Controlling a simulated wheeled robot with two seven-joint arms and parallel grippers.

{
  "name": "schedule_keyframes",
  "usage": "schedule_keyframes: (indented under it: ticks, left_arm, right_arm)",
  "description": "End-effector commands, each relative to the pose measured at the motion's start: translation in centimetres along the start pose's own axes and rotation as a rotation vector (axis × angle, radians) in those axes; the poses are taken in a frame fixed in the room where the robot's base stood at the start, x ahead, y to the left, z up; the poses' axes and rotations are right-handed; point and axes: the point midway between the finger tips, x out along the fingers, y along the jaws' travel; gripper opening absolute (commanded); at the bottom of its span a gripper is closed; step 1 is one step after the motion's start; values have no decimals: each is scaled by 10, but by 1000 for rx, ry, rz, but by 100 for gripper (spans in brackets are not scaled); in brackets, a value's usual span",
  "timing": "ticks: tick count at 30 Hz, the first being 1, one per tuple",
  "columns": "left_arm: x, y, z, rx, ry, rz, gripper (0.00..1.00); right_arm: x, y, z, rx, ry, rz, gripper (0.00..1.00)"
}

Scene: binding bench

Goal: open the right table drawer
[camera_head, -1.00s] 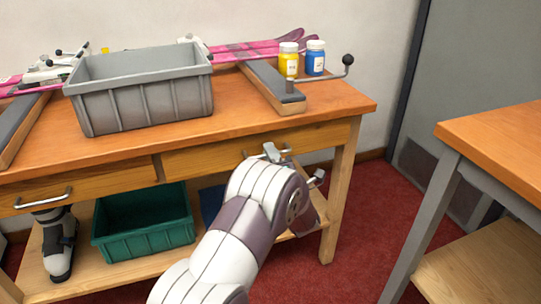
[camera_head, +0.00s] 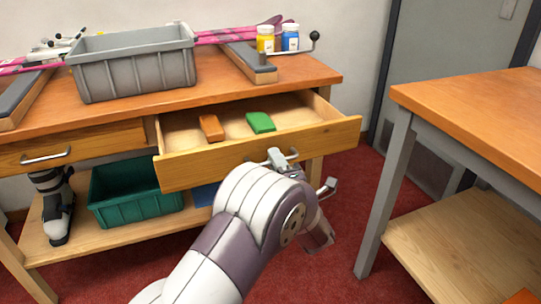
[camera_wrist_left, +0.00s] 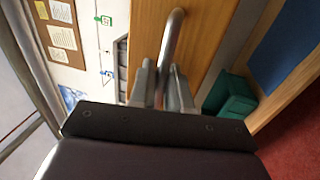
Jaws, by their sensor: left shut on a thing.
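The right table drawer (camera_head: 262,150) is pulled well out from under the bench top in the head view. An orange block (camera_head: 211,128) and a green block (camera_head: 261,122) lie inside it. My left gripper (camera_head: 280,157) is at the drawer's front and is shut on its metal handle. In the left wrist view the handle (camera_wrist_left: 174,35) runs between the two fingers (camera_wrist_left: 163,85), against the wooden drawer front (camera_wrist_left: 150,30). My arm hides part of the drawer front's lower edge. My right gripper is not in view.
A grey bin (camera_head: 133,62), a yellow jar (camera_head: 265,40) and a blue jar (camera_head: 290,38) stand on the bench. The left drawer (camera_head: 85,143) is shut. A green bin (camera_head: 130,195) and a boot (camera_head: 54,208) are on the lower shelf. Another table (camera_head: 480,110) stands at right.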

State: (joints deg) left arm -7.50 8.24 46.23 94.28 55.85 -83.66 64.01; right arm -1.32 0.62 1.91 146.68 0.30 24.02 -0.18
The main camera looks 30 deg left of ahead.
Motion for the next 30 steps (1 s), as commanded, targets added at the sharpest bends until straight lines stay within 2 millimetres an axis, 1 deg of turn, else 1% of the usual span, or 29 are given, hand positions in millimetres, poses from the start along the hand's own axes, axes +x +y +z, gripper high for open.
schedule_keyframes:
  ticks: [1,3,9,15,23,24,25,30]
  left_arm:
    - [-8,1,1,0,-3,-1,0]
    - [-17,3,1,-1,-3,0,0]
    - [-33,6,0,-1,-1,0,0]
    - [-38,7,0,0,0,-1,0]
    - [-38,7,0,0,0,-1,0]
    - [-38,7,0,0,0,-1,21]
    - [-38,7,0,0,0,-1,29]
    - [-38,7,0,0,0,-1,29]
  right_arm:
    - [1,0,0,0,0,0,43]
    - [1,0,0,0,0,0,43]
    - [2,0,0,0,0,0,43]
    - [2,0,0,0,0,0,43]
    - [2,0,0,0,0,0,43]
    - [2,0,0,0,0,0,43]
    - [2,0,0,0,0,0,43]
    - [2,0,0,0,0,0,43]
